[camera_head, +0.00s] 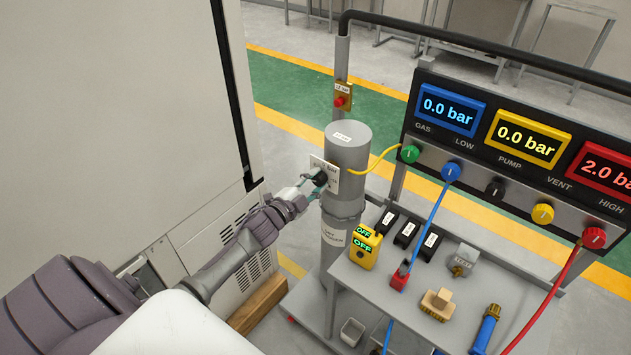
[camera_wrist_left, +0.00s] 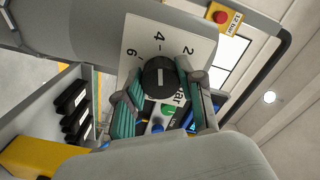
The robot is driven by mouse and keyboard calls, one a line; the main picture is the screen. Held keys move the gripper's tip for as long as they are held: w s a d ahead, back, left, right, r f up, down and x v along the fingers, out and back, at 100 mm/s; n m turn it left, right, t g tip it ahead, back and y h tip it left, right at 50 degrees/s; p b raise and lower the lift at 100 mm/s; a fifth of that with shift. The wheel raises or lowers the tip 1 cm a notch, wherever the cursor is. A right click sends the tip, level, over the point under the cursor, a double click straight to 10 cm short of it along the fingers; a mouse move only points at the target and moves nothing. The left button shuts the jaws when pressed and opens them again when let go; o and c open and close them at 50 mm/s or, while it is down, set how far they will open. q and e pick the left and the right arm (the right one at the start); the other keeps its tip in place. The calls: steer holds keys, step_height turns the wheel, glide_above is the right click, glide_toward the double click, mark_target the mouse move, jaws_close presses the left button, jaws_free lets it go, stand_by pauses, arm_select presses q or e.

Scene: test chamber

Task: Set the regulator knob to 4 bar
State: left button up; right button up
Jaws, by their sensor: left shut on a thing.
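The regulator knob (camera_wrist_left: 158,77) is round and black, on a white dial plate (camera_wrist_left: 143,36) marked 2, 4 and 6. A short white line on the knob runs roughly upright in the left wrist view, in line with the 4. In the head view the knob (camera_head: 320,178) is small and partly hidden, on the plate (camera_head: 331,172) on the grey cylinder (camera_head: 348,151). My left gripper (camera_wrist_left: 158,90) is shut on the knob, with one teal-padded finger on each side. The gripper (camera_head: 313,184) also shows in the head view. My right gripper is not in view.
A panel with gauges (camera_head: 525,135) stands right of the cylinder; blue and yellow read 0.0 bar, red 2.0 bar. A yellow OFF box (camera_head: 365,247), black blocks and a blue-handled tool (camera_head: 486,328) occupy the grey cart (camera_head: 390,300). A large cabinet (camera_head: 120,110) stands left.

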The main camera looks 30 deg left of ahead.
arm_select(q)
steer(key=o, duration=1.1)
steer(key=shift+o, duration=0.2)
steer(key=s+a, duration=0.1)
steer(key=s, duration=1.1)
steer(key=shift+f, duration=0.1)
steer(key=s+d+f+n+g+y, duration=0.1)
steer(key=s+f+n+g, duration=0.2)
steer(key=f, duration=0.7)
steer(key=s+d+f+n+g, duration=0.1)
steer(key=s+f+g, duration=0.1)
steer(key=s+f, duration=0.6)
steer(key=s+d+f+n+g+y, duration=0.1)
steer(key=s+f+n+g, duration=0.15)
steer(key=f, duration=0.95)
steer(key=s+d+f+n+g, duration=0.1)
steer(key=s+d+f+g, duration=0.2)
steer(key=s, duration=0.6)
steer(key=s+d+f+n+g, duration=0.1)
steer(key=s+d+f+g, duration=0.2)
steer(key=s+d+f, duration=0.2)
steer(key=s+d+f+n+g, duration=0.1)
steer(key=s+d+f+g, duration=0.2)
steer(key=s+f, duration=0.5)
steer(key=s+d, duration=0.1)
steer(key=s, duration=0.4)
steer(key=shift+d+f+h, duration=0.15)
steer(key=shift+f+h, duration=0.15)
steer(key=shift+h, duration=0.1)
